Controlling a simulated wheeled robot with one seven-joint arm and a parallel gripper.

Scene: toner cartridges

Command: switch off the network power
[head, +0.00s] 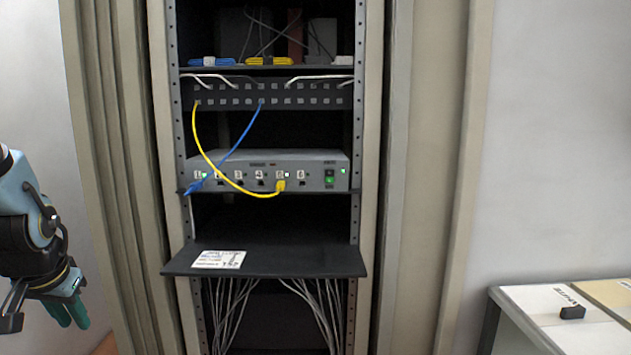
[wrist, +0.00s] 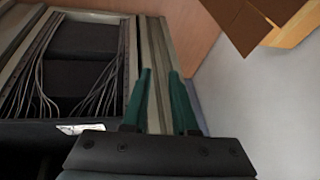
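A grey network device (head: 268,172) with numbered ports sits on a shelf in the rack. Its green power switch (head: 329,181) is at the right of its front, with a lit green light (head: 343,171) beside it. A yellow cable (head: 213,166) and a blue cable (head: 233,147) run down from the patch panel (head: 270,93) to the left and middle of the device. My gripper (head: 68,315) hangs at the far left, well away from the device. In the wrist view, its two green fingers (wrist: 169,100) stand apart with nothing between them.
A black shelf (head: 300,258) with a white label (head: 219,259) juts out below the device. Grey cables (head: 318,305) hang below it. A white surface (head: 540,315) with a small black object (head: 572,312) stands at the right. The space before the rack is clear.

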